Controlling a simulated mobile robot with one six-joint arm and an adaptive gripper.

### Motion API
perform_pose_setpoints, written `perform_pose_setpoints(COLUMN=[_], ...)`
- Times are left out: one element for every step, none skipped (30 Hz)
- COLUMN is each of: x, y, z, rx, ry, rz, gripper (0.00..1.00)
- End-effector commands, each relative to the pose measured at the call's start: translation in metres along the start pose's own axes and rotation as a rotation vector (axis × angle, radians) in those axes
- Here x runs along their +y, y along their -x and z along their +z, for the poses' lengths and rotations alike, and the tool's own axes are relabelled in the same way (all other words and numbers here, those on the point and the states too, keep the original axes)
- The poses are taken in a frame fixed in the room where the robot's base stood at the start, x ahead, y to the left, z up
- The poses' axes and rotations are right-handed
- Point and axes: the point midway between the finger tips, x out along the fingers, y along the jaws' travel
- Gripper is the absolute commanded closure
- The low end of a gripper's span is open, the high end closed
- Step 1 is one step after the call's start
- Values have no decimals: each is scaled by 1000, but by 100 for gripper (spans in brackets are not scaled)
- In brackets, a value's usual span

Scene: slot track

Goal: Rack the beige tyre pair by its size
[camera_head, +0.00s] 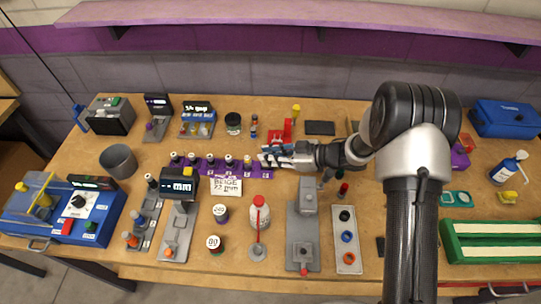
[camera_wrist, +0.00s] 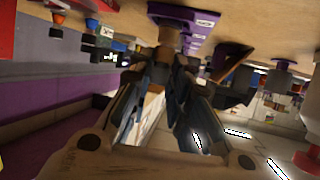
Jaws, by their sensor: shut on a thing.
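A purple rack (camera_head: 265,174) runs across the middle of the table and holds a row of small dark tyre pairs on pegs, with pale tops. A white card (camera_head: 227,186) in front of it reads BEIGE 22 mm. My gripper (camera_head: 268,159) is at the rack's right end, low over it. In the wrist view my gripper (camera_wrist: 167,72) is shut on a small tan-brown round piece (camera_wrist: 170,38), which looks like the beige tyre pair. The piece is close to the purple rack plates (camera_wrist: 185,20). Fingers hide much of it, so I cannot tell whether it touches the rack.
A red device (camera_head: 281,138) stands just behind my gripper. A grey cup (camera_head: 118,160) is at left, a green tray (camera_head: 495,241) at right.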

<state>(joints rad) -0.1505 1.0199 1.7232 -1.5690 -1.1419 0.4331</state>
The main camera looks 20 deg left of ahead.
Motion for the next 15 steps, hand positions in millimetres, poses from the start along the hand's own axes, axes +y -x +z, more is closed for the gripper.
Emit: perform_pose_setpoints(x=[0, 0, 0, 0, 0, 0, 0, 0, 0, 0, 0, 0, 0, 0, 0], y=[-1, -1, -2, -2, -2, -1, -1, -1, -1, -1, -1, -1, -1, -1, -1], z=[2, 3, 4, 4, 4, 4, 4, 4, 3, 3, 3, 3, 3, 3, 3], rx=[0, 0, 0, 0, 0, 0, 0, 0, 0, 0, 0, 0, 0, 0, 0], ry=[-1, -1, -1, -1, -1, -1, -1, -1, -1, -1, -1, -1, -1, -1, -1], rz=[0, 0, 0, 0, 0, 0, 0, 0, 0, 0, 0, 0, 0, 0, 0], gripper=[100, 100, 100, 80, 78, 76, 74, 72, 69, 67, 65, 62, 62, 62, 62])
